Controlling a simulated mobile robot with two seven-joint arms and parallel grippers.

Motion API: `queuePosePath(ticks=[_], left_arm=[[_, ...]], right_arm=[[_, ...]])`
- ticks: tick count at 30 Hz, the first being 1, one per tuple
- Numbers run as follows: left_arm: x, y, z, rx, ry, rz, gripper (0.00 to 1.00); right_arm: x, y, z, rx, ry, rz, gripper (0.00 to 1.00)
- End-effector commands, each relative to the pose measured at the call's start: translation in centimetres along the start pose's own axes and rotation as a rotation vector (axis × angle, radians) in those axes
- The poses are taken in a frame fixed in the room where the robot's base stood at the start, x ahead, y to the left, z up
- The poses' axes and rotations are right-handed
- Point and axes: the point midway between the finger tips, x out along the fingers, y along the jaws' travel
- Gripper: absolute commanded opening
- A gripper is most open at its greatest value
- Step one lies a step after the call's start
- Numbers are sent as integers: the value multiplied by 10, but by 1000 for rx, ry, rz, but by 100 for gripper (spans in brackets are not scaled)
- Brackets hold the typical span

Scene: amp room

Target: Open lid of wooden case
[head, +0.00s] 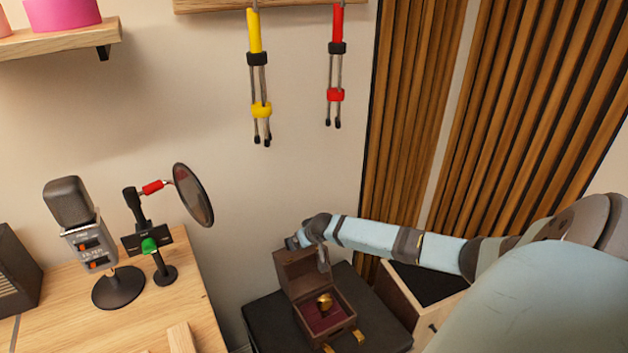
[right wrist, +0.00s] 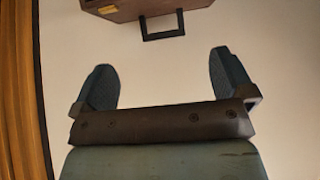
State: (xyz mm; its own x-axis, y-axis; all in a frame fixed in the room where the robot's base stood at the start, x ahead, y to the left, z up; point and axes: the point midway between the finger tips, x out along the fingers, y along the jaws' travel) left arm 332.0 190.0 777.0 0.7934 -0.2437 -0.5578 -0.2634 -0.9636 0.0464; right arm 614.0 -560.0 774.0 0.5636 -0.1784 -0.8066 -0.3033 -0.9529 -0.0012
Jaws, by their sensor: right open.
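The wooden case (head: 341,326) sits on a black surface in the lower middle of the head view. Its lid (head: 298,274) stands raised at the back, showing a dark red interior with a gold object (head: 325,302) inside. My right gripper (head: 322,258) is beside the top of the raised lid; whether it touches the lid cannot be told. In the right wrist view, my right gripper (right wrist: 165,84) is open with nothing between its fingers. A brown wooden piece with a black handle (right wrist: 164,36) shows beyond the fingertips, cut off by the top edge. My left gripper is not in view.
A wooden desk (head: 190,300) at left holds a microphone (head: 80,235) and a pop filter (head: 193,195). Wooden slat panels (head: 410,120) and a dark-topped cabinet (head: 425,285) stand at right.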

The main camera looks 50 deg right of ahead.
Motion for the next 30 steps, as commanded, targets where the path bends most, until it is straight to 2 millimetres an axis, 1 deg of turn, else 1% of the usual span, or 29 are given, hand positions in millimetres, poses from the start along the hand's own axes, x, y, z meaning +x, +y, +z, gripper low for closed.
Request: queuePosePath(ticks=[1,6,9,12,15,18,30], left_arm=[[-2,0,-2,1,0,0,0],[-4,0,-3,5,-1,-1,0],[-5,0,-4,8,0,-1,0],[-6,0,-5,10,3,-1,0],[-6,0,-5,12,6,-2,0],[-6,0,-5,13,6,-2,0],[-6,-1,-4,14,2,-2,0]], right_arm=[[-14,1,0,-4,0,0,100],[-53,1,0,-5,0,1,100],[-72,0,1,-4,-1,1,100],[-86,1,1,-3,-1,1,100],[-95,0,1,-1,-1,1,100],[-98,0,1,-2,-2,1,100],[-99,0,1,-1,-1,1,100]])
